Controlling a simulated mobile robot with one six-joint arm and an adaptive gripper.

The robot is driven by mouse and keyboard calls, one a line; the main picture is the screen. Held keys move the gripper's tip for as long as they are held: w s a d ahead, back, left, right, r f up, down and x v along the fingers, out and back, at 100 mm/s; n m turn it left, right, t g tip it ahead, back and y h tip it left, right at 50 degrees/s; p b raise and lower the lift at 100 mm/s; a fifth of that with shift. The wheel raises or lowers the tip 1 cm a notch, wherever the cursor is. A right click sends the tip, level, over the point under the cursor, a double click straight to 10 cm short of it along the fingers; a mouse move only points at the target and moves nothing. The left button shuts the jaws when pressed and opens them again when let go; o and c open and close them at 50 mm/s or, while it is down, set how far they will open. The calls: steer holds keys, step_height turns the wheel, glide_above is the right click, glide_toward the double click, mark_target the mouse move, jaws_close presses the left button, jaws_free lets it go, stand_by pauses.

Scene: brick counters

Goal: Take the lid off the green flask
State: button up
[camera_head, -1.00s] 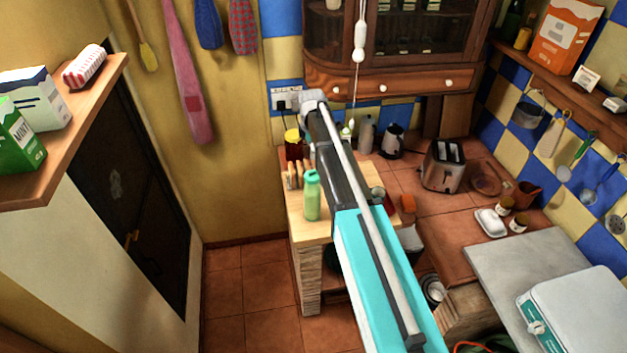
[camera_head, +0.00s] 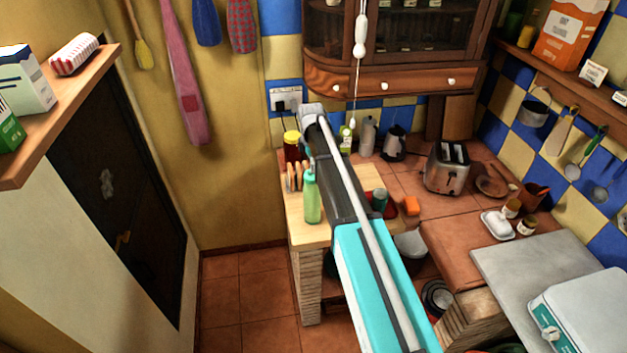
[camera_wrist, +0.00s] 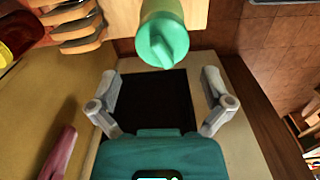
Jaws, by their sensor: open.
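The green flask (camera_head: 312,205) stands upright near the front left of the light wooden worktop in the head view. Its darker green lid (camera_head: 309,175) is on top. In the wrist view the flask (camera_wrist: 160,12) is at the top centre, seen from above, with the ridged lid (camera_wrist: 163,45) facing the camera. My gripper (camera_wrist: 161,74) is open and empty, its two grey fingers spread wide. The lid lies just beyond the fingertips in that picture, roughly centred between them, with no contact visible. In the head view my arm hides most of the gripper.
A wooden toast rack (camera_head: 293,178) stands close to the flask, and a dark jar with a yellow lid (camera_head: 292,148) is behind it. A toaster (camera_head: 447,168) and kettle (camera_head: 394,143) stand farther right. The floor (camera_head: 240,290) left of the worktop is clear.

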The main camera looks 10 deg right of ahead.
mark_target(312, 175)
stand_by(0.4)
steer(key=shift+s+f+b, duration=0.1)
steer(key=shift+f+b, duration=2.5)
steer(key=shift+f, duration=0.05)
steer(key=c, duration=0.8)
